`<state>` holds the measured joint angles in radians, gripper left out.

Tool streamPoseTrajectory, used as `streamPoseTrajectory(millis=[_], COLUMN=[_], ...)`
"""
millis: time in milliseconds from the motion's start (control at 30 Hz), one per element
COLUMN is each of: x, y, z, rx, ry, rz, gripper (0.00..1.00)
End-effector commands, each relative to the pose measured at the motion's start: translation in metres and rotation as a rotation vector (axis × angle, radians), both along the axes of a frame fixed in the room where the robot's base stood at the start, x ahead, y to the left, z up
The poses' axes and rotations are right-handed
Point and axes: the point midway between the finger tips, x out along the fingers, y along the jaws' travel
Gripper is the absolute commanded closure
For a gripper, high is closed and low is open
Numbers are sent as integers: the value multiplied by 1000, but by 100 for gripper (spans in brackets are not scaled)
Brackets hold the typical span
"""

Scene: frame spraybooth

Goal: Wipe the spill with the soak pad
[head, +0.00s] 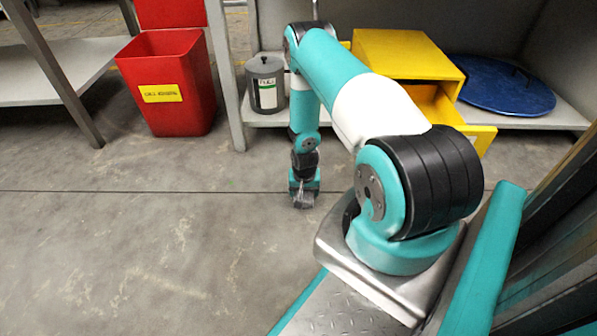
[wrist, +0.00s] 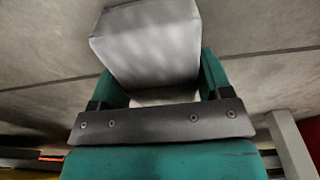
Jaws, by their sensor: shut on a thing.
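My gripper (head: 303,188) points down close to the concrete floor, in front of the shelf, in the head view. In the wrist view my gripper (wrist: 158,82) is shut on the soak pad (wrist: 148,40), a light grey block held between the two teal fingers. In the head view the soak pad (head: 303,201) is a small grey patch below the fingers, at or just above the floor; I cannot tell if it touches. I cannot clearly make out the spill; the floor shows only faint pale marks.
A red bin (head: 180,103) with a yellow label stands at the back left. A grey labelled can (head: 266,85), a yellow drawer box (head: 408,62) and a blue round lid (head: 506,87) are on the low shelf. The floor (head: 120,240) at left front is clear.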

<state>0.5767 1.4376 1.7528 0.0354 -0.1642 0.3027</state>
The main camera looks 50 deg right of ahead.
Motion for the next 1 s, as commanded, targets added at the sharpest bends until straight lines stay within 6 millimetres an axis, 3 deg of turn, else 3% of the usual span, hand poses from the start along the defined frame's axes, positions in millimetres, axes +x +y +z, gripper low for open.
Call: streamPoseTrajectory(millis=[100,167,700,1000], x=[0,1,2,3], y=[2,1,6,7], z=[8,24,72,81], rx=[0,-2,0,0], ry=[1,-2,0,1], rz=[-3,-3,5,6], gripper=[47,47,47,47])
